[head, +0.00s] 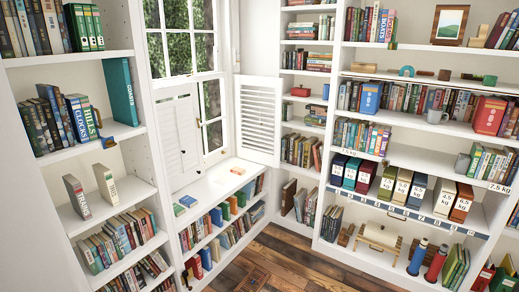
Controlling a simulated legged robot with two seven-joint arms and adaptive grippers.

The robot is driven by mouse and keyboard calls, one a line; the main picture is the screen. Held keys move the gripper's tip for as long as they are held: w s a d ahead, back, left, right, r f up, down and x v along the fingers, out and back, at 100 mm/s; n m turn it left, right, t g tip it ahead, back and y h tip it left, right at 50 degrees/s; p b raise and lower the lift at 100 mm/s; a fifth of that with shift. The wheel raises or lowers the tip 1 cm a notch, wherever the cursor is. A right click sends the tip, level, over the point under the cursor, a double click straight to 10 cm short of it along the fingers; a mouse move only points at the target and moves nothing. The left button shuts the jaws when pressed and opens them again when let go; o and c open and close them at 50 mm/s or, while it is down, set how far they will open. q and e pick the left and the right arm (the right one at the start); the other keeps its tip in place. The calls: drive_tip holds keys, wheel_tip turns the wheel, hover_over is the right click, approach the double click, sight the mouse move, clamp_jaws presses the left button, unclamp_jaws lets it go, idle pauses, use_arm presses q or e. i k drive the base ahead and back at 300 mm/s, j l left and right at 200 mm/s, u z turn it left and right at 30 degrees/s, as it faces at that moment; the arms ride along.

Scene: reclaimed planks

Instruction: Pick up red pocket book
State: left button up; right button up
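I cannot single out the red pocket book with certainty. A small flat orange-red book (238,171) lies on the white window seat (215,184), near its right end. A small red block-like item (300,91) lies on a back shelf right of the shutter. A larger red book or box (489,116) stands upright on the right-hand shelves. Neither of my grippers shows in the head view.
Two small blue-covered books (188,200) lie at the seat's left end. A left bookcase (62,158) and right bookcase (400,155) flank the window. An open louvred shutter (258,120) juts over the seat's right end. The plank floor (285,262) is mostly clear.

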sight(232, 171)
drive_tip(key=i, duration=2.6)
drive_tip(key=i+z, duration=0.15)
drive_tip(key=i, duration=0.35)
drive_tip(key=i+j+z, duration=0.15)
drive_tip(key=i, duration=0.35)
drive_tip(key=i+j+z, duration=0.1)
drive_tip(key=i, duration=0.4)
drive_tip(key=i+j+z, duration=0.15)
drive_tip(key=i, duration=0.3)
drive_tip(key=j, duration=0.1)
